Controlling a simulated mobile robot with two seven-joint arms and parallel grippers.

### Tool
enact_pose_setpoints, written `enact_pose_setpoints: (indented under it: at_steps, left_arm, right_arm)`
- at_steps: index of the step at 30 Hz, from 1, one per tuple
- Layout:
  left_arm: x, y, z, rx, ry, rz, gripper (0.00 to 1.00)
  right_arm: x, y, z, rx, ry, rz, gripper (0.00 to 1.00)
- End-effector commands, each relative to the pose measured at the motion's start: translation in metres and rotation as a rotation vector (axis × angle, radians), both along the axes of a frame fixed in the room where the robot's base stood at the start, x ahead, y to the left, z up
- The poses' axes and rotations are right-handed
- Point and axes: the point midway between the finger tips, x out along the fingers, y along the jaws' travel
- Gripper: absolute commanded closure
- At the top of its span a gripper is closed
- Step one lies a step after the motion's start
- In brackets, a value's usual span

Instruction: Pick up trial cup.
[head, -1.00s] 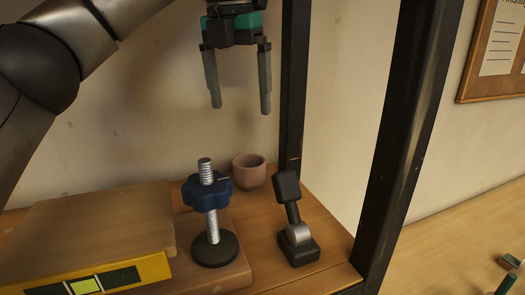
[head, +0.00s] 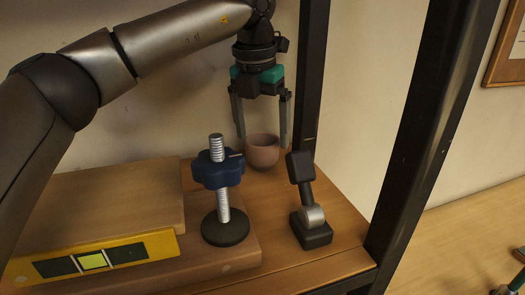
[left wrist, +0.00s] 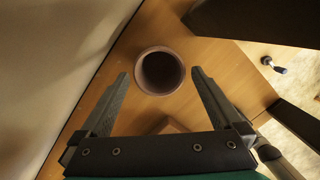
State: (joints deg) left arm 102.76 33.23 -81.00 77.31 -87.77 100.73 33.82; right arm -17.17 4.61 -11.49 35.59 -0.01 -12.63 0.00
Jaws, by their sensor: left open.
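The trial cup, a small pinkish-brown cup (head: 262,152), stands upright on the wooden shelf behind the blue knob. In the left wrist view the cup (left wrist: 160,71) is seen from above, looks empty, and lies just beyond and between the fingertips. My left gripper (head: 262,142) is open and points down over the cup, its fingers at either side of the cup's rim in the picture. It also shows in the left wrist view (left wrist: 160,74), with nothing between its fingers. I cannot tell whether the fingers reach below the rim. My right gripper is not in view.
A threaded post with a blue knob (head: 218,169) stands in front of the cup. A black clamp-like lever (head: 302,190) stands to its right. A wooden block with a yellow front (head: 110,200) lies at left. A dark upright post (head: 312,70) rises close behind the gripper's right side.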

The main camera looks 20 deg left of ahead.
Motion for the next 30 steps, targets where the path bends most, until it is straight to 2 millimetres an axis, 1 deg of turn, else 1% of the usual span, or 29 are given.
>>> enact_pose_setpoints:
  at_steps: [1,3,6,9,14,17,30]
  left_arm:
    - [0.001,0.001,-0.009,0.002,0.004,0.001,0.0]
    - [0.003,0.0,-0.019,0.0,0.003,0.001,0.0]
    - [0.004,0.0,-0.029,-0.001,0.001,0.001,0.0]
    - [0.005,0.0,-0.032,0.0,0.0,0.002,0.0]
    - [0.005,0.0,-0.032,0.0,0.0,0.002,0.0]
    - [0.005,0.0,-0.032,0.0,0.0,0.001,0.09]
    - [0.005,0.0,-0.032,-0.001,-0.001,0.001,0.58]
  right_arm:
    - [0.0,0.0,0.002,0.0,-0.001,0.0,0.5]
    - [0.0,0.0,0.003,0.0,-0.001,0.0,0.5]
    - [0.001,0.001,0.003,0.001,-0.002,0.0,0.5]
    - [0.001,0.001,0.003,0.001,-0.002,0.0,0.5]
    - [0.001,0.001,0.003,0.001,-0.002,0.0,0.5]
    - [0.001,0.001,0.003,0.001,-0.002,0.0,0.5]
    - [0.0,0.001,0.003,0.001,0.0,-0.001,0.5]
